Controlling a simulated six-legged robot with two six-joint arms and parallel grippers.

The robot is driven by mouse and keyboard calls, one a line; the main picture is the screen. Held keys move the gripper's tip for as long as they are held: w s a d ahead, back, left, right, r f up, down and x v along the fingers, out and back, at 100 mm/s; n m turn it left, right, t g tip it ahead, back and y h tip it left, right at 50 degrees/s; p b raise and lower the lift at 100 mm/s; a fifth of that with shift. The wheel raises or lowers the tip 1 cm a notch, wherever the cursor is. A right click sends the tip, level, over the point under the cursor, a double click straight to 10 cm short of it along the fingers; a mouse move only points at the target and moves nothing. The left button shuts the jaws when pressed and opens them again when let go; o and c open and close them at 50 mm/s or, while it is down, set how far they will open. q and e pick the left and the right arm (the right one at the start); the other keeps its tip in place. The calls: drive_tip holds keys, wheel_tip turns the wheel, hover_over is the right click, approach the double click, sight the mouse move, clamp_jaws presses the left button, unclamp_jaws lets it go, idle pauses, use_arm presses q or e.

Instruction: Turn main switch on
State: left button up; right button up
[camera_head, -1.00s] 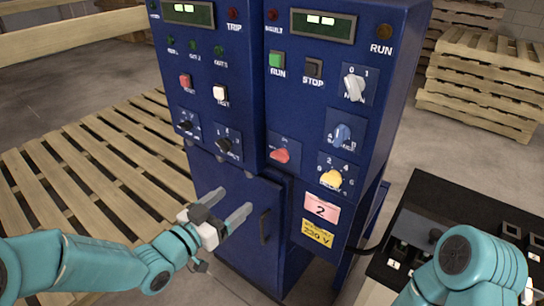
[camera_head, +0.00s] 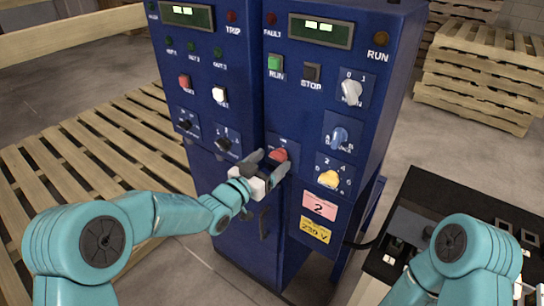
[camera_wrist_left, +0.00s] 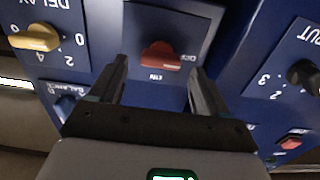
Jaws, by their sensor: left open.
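The blue cabinet (camera_head: 245,110) stands ahead with several knobs. The white rotary knob (camera_head: 350,92) marked 0 and 1 is at the upper right of its front; its small lower label is hard to read. My left gripper (camera_head: 273,160) is open in front of a red knob (camera_head: 279,154) lower on the front. In the left wrist view the red knob (camera_wrist_left: 160,55) sits between the open fingertips (camera_wrist_left: 158,68), apart from both, on a dark plate with an OFF mark. The right arm (camera_head: 465,260) shows at the lower right; its gripper is out of view.
A yellow knob (camera_head: 328,178) and a blue knob (camera_head: 340,136) are right of the red one. A door handle (camera_head: 264,225) is below. A black console (camera_head: 425,215) stands right. Wooden pallets (camera_head: 475,90) lie behind right, and a slatted pallet (camera_head: 110,160) left.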

use_arm(q)
drive_tip(key=shift+w+d, duration=0.45)
drive_tip(key=shift+w, duration=0.1)
